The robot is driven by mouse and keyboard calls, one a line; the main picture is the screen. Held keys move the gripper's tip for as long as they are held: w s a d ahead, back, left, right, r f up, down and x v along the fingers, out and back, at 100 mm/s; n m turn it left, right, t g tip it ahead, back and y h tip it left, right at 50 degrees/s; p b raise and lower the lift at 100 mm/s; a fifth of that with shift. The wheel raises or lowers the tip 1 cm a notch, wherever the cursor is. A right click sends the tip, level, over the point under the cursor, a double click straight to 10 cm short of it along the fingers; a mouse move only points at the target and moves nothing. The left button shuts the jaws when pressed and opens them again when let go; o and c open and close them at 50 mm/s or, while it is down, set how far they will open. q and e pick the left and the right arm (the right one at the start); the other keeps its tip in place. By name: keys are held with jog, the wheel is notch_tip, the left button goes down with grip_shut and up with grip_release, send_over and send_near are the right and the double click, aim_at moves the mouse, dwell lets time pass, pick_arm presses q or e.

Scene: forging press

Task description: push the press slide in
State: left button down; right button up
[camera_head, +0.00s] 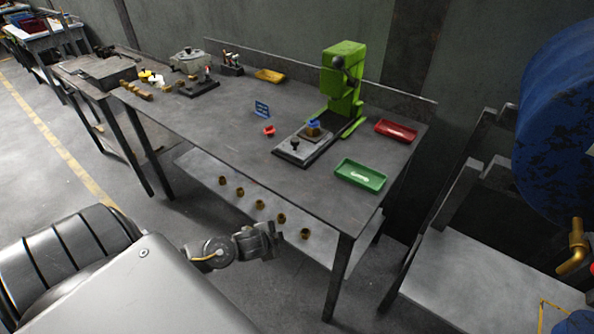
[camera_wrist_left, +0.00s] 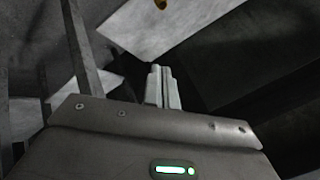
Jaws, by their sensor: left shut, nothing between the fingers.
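The green press (camera_head: 343,82) stands at the back right of the grey workbench. Its slide, a dark flat plate (camera_head: 308,148) with a black knob (camera_head: 295,144), sticks out in front of the press towards the bench's front edge. A blue holder (camera_head: 313,128) with a brass-coloured piece in it sits on the slide close to the press. My left gripper (camera_head: 270,239) is in front of the bench and below its top, well apart from the slide. In the left wrist view its fingers (camera_wrist_left: 161,72) are together and empty. My right gripper is not seen.
A green tray (camera_head: 360,175) and a red tray (camera_head: 396,130) lie right of the slide. A small red part (camera_head: 269,130) and a blue stand (camera_head: 262,108) are on its left. Several brass pieces lie on the lower shelf (camera_head: 215,165). The bench top's front middle is clear.

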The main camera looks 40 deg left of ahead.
pick_arm(q)
jog(key=s+d+r+m+t+h+b, duration=0.1)
jog(key=d+r+m, duration=0.1)
jog(key=r, duration=0.6)
jog(key=d+r+m+t+b, duration=0.1)
jog(key=d+r+m, duration=0.15)
jog(key=r, duration=0.55)
jog(key=m+t, duration=0.2)
jog(key=m, duration=0.3)
send_near(303, 162)
jog(key=f+p, duration=0.1)
jog(key=w+f, duration=0.1)
jog(key=shift+w+f+n+p, duration=0.25)
jog(key=shift+w+f+p, duration=0.05)
jog(key=shift+p, duration=0.05)
jog(key=shift+w+a+p, duration=0.1)
jog(key=shift+w+p, duration=0.4)
jog(key=shift+w, duration=0.7)
jog(key=shift+w+f, duration=0.1)
jog(key=shift+w, duration=0.65)
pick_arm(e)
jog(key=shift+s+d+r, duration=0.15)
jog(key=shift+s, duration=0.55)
